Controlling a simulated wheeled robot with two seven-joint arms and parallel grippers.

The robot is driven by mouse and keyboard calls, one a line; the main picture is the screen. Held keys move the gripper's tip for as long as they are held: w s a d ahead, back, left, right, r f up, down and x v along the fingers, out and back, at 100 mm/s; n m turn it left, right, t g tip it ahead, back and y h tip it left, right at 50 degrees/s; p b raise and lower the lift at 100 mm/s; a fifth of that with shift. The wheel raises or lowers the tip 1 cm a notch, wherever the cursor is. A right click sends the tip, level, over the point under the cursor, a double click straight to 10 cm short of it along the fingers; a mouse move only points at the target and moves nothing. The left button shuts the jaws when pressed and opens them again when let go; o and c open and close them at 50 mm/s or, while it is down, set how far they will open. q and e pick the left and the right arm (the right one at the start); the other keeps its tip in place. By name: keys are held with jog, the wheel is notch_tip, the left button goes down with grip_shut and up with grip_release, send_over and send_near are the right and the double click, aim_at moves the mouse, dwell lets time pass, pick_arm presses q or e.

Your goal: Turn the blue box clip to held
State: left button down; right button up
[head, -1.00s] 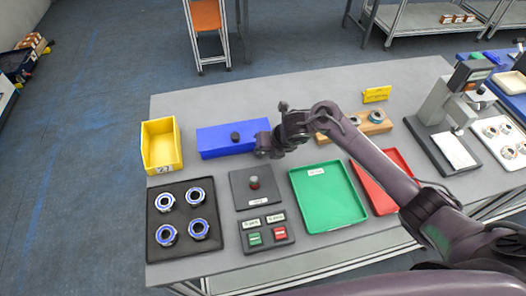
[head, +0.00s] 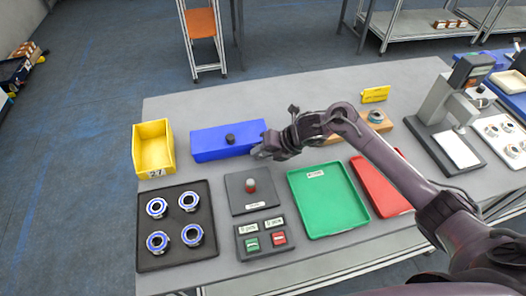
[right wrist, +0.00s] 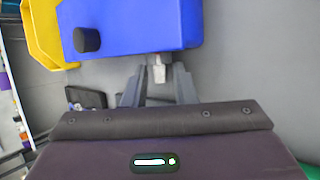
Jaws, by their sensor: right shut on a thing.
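The blue box (head: 210,143) lies at the back of the table and has a black knob on its top. In the right wrist view the blue box (right wrist: 150,25) fills the upper middle, with the knob at its left. A small pale grey clip (right wrist: 159,72) sticks out from the box's near side, close to its right end. My right gripper (head: 257,153) is low at that end, shut on the clip; its dark fingers (right wrist: 160,82) stand on either side of it. The clip cannot be made out in the head view. My left gripper is out of view.
A yellow bin (head: 153,172) stands left of the box. In front are a black tray (head: 177,248) with several rings, a grey plate with a red button (head: 250,186), a button panel (head: 262,253) and a green tray (head: 322,225). A red tray (head: 388,207) lies under my right forearm.

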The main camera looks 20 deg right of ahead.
jog(key=o, duration=0.7)
jog(key=shift+f, duration=0.1)
